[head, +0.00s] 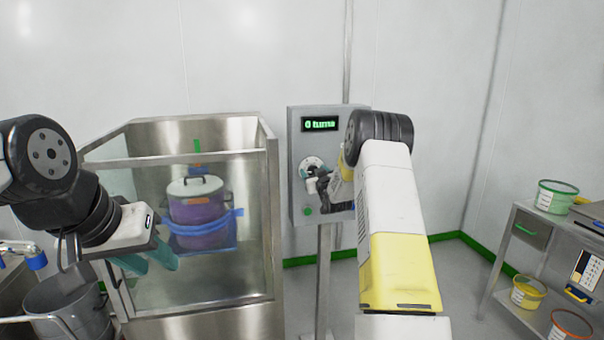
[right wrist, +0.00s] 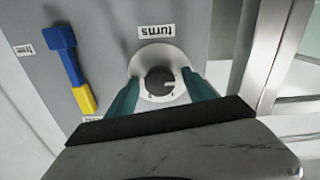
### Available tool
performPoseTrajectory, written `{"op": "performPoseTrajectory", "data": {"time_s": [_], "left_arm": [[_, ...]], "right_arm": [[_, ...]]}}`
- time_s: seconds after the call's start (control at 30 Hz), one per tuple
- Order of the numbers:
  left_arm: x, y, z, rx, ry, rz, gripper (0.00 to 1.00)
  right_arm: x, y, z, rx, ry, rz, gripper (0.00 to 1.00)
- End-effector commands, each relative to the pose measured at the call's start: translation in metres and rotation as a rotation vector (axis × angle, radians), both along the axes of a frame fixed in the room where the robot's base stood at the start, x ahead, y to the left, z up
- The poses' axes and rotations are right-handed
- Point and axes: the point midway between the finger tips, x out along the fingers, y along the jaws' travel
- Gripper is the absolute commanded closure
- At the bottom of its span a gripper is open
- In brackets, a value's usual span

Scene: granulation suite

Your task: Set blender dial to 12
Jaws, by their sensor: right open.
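The grey control box (head: 296,140) stands on a post, and its green display (head: 321,124) appears to read "0 turns". The dial (head: 309,164) is a pale round plate below the display, partly hidden by my right arm. My left gripper (head: 150,260) is open and empty in front of the glass-walled enclosure, far from the dial.
A blue and yellow lever (right wrist: 72,66) sits left of the dial in the wrist view, near a "free" label. A steel enclosure (head: 270,220) holds a purple lidded pot (head: 197,208). A cart (head: 520,225) with tubs stands at right.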

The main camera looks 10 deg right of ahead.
Motion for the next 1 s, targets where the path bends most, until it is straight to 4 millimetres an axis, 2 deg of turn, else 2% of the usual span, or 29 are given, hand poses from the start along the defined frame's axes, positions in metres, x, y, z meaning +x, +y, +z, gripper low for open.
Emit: {"op": "performPoseTrajectory", "data": {"time_s": [0.27,0.37,0.6,1.0], "left_arm": [[0.0000,0.0000,0.0000,0.000,0.000,0.000,0.64],[0.0000,0.0000,0.0000,0.000,0.000,0.000,0.64],[0.0000,0.0000,0.0000,0.000,0.000,0.000,0.64],[0.0000,0.0000,0.0000,0.000,0.000,0.000,0.64]], "right_arm": [[0.0023,0.0003,-0.0001,0.001,0.000,0.000,0.39],[0.0023,0.0002,-0.0001,0.001,0.000,0.000,0.54],[0.0021,0.0003,0.0000,0.001,0.000,0.000,1.00],[0.0018,-0.0009,-0.0003,0.085,0.004,-0.001,1.00]]}}
